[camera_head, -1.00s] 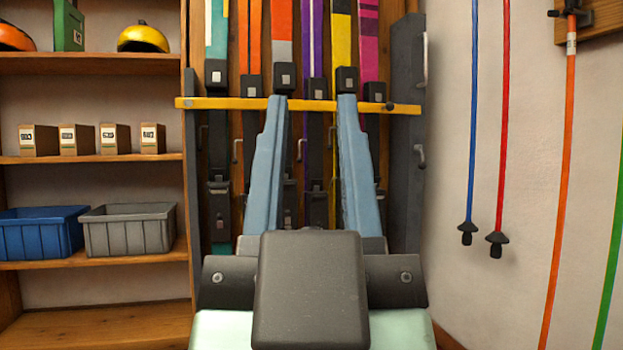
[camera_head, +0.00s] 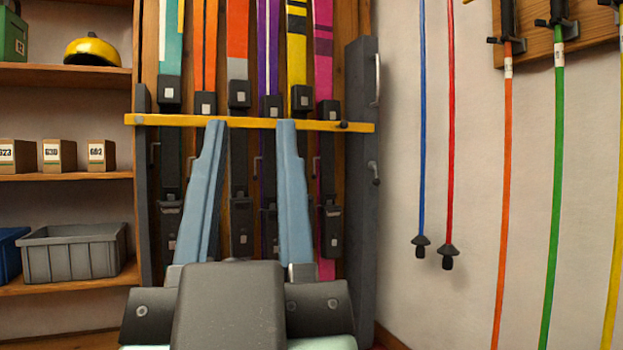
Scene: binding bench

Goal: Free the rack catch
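A ski rack holds several upright skis with a yellow bar (camera_head: 170,120) across them. A small dark knob (camera_head: 342,125) sits near the bar's right end; I cannot tell whether it is the catch. The rack's grey right post (camera_head: 360,220) carries an upper metal handle (camera_head: 377,80) and a smaller lower hook-shaped fitting (camera_head: 375,172). My gripper (camera_head: 250,123) is open, its two blue-grey fingers pointing up and apart with nothing between them. In the picture the fingertips overlap the bar, left of the knob; contact cannot be told. My gripper hides the lower middle of the rack.
Shelves on the left hold a grey bin (camera_head: 75,255), small boxes (camera_head: 60,155) and a yellow helmet (camera_head: 92,50). On the right wall hang several poles, including a blue pole (camera_head: 422,120) and a red pole (camera_head: 451,120). The wall between is bare.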

